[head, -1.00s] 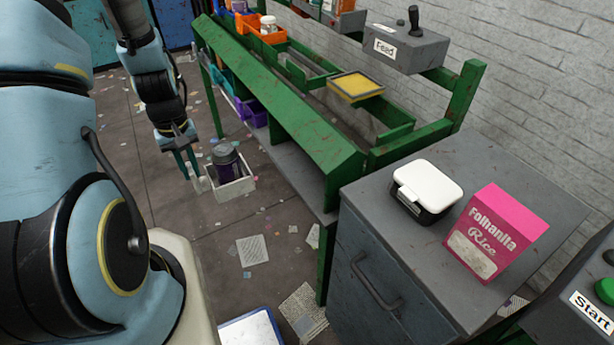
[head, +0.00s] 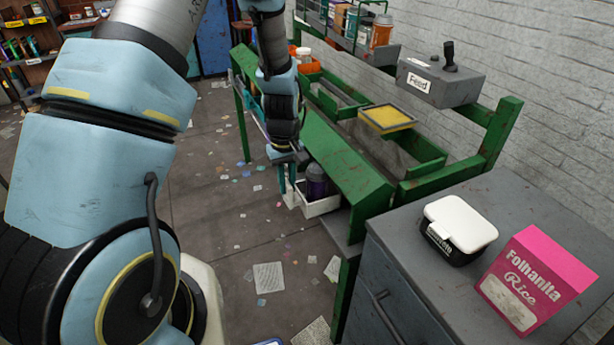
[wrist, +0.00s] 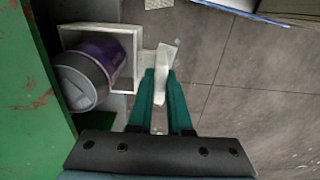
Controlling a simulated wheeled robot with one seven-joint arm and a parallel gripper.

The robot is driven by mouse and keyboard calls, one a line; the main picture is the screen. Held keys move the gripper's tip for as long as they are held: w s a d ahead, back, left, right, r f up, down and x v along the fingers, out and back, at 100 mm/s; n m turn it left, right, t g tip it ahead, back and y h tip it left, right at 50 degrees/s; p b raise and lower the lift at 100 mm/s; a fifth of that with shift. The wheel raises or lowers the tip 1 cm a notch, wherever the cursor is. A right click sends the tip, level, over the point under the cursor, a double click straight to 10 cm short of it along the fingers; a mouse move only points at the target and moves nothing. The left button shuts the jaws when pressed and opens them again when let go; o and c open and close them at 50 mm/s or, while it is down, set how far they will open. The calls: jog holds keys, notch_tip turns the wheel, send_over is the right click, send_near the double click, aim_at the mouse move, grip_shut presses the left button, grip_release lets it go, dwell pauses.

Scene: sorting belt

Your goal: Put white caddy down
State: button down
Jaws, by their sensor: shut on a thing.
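The white caddy (head: 322,207) is a small open box with a purple, grey-lidded container (head: 317,182) in it. My gripper (head: 288,190) is shut on the caddy's side tab and holds it beside the green belt frame, at its lower shelf. In the wrist view, the teal fingers of my gripper (wrist: 157,88) pinch the white tab, and the caddy (wrist: 128,90) extends to the left. The purple container (wrist: 95,65) lies within its walls. Part of the caddy is hidden behind the green frame in the head view, and I cannot tell whether it touches the shelf.
The green belt frame (head: 345,165) stands close beside the caddy. A grey cabinet (head: 400,260) at right carries a white-lidded box (head: 460,225) and a pink rice box (head: 535,280). The floor (head: 225,210) left of the frame is open, with scattered paper.

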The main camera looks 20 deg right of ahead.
aim_at(307, 181)
jog(key=shift+w+d+p, duration=0.2)
jog(key=shift+d+p, duration=0.4)
jog(key=shift+d, duration=2.15)
jog(key=shift+f, duration=0.3)
jog(key=shift+f, duration=0.2)
jog(key=c, duration=1.1)
grip_release()
jog(key=shift+c, duration=0.2)
notch_tip(307, 181, up, 12)
jog(key=b, duration=0.1)
jog(key=s+a+r, duration=0.2)
jog(key=a, duration=0.7)
jog(key=s+a+r+m+t, duration=0.1)
jog(key=s+a+r, duration=0.1)
jog(key=a, duration=0.8)
jog(key=s+a+r+m, duration=0.1)
jog(key=s+a+r, duration=0.1)
jog(key=a, duration=0.7)
jog(key=shift+s+a+r+t, duration=0.15)
jog(key=shift+s+r+t, duration=0.2)
jog(key=shift+r, duration=0.25)
